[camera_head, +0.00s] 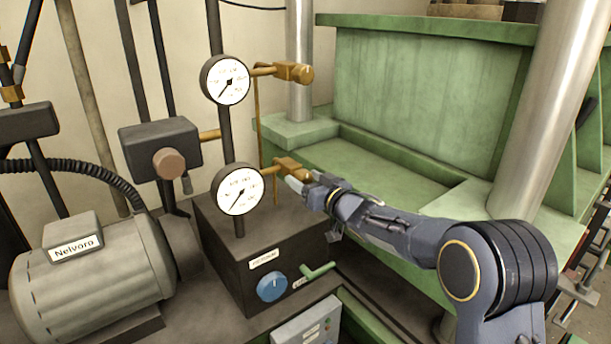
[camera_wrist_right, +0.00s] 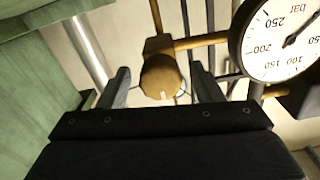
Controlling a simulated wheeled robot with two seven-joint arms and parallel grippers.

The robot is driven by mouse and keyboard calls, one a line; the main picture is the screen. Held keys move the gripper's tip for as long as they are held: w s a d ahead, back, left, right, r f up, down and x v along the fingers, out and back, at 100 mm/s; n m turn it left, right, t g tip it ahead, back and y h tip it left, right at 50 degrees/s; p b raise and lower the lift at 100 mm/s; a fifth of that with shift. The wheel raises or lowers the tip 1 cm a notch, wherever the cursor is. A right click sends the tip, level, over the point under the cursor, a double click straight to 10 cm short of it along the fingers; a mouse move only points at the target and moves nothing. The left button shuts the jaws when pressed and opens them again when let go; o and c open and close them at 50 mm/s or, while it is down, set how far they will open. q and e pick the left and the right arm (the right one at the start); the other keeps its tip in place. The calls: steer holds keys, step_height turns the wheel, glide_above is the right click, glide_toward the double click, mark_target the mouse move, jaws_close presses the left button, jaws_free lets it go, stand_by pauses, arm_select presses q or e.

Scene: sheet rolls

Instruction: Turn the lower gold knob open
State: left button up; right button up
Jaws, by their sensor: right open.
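The lower gold knob (camera_head: 289,166) sits on a brass stem to the right of the lower round gauge (camera_head: 238,190). My right gripper (camera_head: 297,182) is at this knob, reaching in from the right. In the right wrist view the knob (camera_wrist_right: 161,78) shows between the two spread dark fingers (camera_wrist_right: 162,84), with gaps on both sides. A pale mark shows on its face. The right gripper is open; whether a finger touches the knob cannot be told. My left gripper is not in view.
The upper gold knob (camera_head: 300,73) and upper gauge (camera_head: 225,80) are above. A thin brass pipe (camera_head: 257,120) runs between the two fittings. Below are a dark box with a blue dial (camera_head: 271,287) and a green lever (camera_head: 318,271). A green press frame (camera_head: 420,100) stands right.

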steer(key=shift+w+a, duration=0.15)
steer(key=shift+w, duration=0.05)
steer(key=shift+c, duration=0.2)
steer(key=c, duration=1)
steer(key=shift+o, duration=0.2)
